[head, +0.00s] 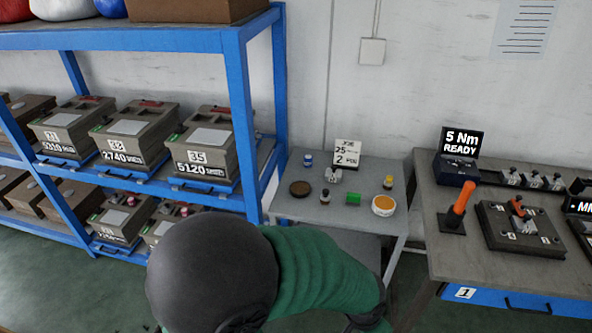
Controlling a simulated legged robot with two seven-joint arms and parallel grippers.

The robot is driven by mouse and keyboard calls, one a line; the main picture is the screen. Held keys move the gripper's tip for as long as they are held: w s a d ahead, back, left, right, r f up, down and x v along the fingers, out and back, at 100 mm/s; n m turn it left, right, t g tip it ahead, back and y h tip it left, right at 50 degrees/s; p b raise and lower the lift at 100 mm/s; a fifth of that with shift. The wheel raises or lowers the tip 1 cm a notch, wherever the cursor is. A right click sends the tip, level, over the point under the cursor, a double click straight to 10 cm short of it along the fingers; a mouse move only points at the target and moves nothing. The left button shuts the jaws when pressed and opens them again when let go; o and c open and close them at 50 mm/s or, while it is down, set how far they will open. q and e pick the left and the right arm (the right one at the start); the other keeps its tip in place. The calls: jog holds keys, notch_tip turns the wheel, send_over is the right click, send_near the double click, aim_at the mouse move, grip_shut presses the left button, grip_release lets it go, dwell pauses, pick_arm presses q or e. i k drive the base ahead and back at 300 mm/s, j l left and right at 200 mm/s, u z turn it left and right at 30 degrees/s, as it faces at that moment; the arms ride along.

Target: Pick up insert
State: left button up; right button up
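No gripper of mine shows in the head view. I cannot tell for sure which object is the insert. A small grey metallic piece (333,176) stands on the small grey side table (285,208), just in front of a white card (347,152).
A large dark rounded form (212,275) with a green part (318,268) blocks the lower middle. A blue rack (237,95) with grey boxes stands left. The right workbench (450,258) bears an orange-handled tool (460,207), a dark fixture plate (500,235) and a "5 Nm READY" display (461,142).

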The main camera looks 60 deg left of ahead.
aim_at(332, 175)
jog(key=i+j+u, duration=0.15)
jog(key=u, duration=0.3)
jog(key=i+j+u, duration=0.1)
jog(key=u, duration=0.3)
jog(key=i+u, duration=0.3)
jog(key=u, duration=0.15)
jog(key=i+l+u, duration=0.1)
jog(key=u, duration=0.35)
jog(key=i+u, duration=0.2)
jog(key=i, duration=0.8)
jog(key=j, duration=0.05)
